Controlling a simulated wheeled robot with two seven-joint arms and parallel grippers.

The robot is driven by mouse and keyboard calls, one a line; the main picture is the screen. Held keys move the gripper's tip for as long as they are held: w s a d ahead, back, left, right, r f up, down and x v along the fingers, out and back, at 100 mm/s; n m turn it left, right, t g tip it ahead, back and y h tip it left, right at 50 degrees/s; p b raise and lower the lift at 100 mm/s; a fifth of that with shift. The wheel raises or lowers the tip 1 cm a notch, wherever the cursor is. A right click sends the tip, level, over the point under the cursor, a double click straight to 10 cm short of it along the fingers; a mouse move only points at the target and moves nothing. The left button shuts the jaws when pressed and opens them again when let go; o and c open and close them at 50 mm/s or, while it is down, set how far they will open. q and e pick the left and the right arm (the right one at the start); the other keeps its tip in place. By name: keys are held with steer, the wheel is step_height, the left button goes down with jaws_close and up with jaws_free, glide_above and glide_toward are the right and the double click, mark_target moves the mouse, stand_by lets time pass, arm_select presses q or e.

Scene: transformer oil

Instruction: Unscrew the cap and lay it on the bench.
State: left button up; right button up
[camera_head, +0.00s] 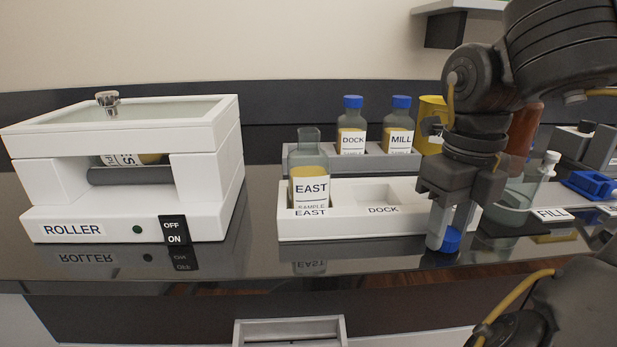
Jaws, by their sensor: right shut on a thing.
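The EAST bottle (309,172) stands upright in the left pocket of the white dock tray (345,226). Its neck is bare, and amber oil shows inside it. My right gripper (446,238) points down in front of the tray's right end, right of the bottle. It is shut on a blue cap (451,240) held between its fingertips. The cap is low over the dark bench (370,258); I cannot tell whether it touches the surface. My left gripper is not in view.
The DOCK bottle (352,128) and MILL bottle (398,128), both blue-capped, stand in a grey rack behind. A white ROLLER machine (135,170) is at left. A clear basin (510,200), FILL label and blue item (590,185) are at right. Bench between roller and tray is clear.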

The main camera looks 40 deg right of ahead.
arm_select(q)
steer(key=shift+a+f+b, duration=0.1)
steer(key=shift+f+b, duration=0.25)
arm_select(e)
steer(key=shift+f, duration=0.35)
steer(key=o, duration=1.3)
steer(key=shift+c, duration=0.2)
steer(key=shift+r+p, duration=0.3)
steer(key=shift+r, duration=0.15)
step_height(320, 180, up, 5)
steer(key=shift+f+p, duration=0.2)
steer(key=shift+p, duration=0.85)
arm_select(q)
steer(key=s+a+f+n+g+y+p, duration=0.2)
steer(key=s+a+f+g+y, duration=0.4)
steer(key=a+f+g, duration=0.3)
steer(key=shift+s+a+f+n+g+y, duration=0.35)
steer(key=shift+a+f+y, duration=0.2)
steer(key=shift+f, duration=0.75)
arm_select(e)
steer(key=shift+r, duration=2.7)
